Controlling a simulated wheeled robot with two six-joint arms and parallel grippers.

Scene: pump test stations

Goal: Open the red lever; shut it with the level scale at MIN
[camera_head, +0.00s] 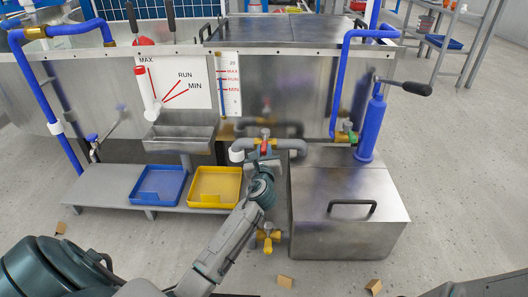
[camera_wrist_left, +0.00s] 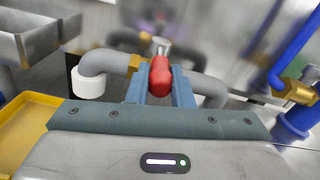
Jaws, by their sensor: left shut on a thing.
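The red lever (camera_wrist_left: 160,76) sits on a grey pipe (camera_wrist_left: 103,62) with brass fittings. In the head view the pipe (camera_head: 293,145) stands in front of the steel tank wall. My left gripper (camera_head: 264,150) is shut on the lever; in the left wrist view its two blue fingers (camera_wrist_left: 160,88) flank the red grip. The gripper hides part of the lever in the head view. The level scale (camera_head: 232,100), a white strip marked MAX, RUN and MIN, is on the tank wall above; its level is too small to read. My right gripper is not in view.
A dial plate (camera_head: 190,98) marked MAX, RUN, MIN has a white lever with a red end (camera_head: 140,70). Blue (camera_head: 160,197) and yellow (camera_head: 214,200) trays sit on a low shelf at left. A steel box (camera_head: 325,235) and blue hand pump (camera_head: 370,130) stand right.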

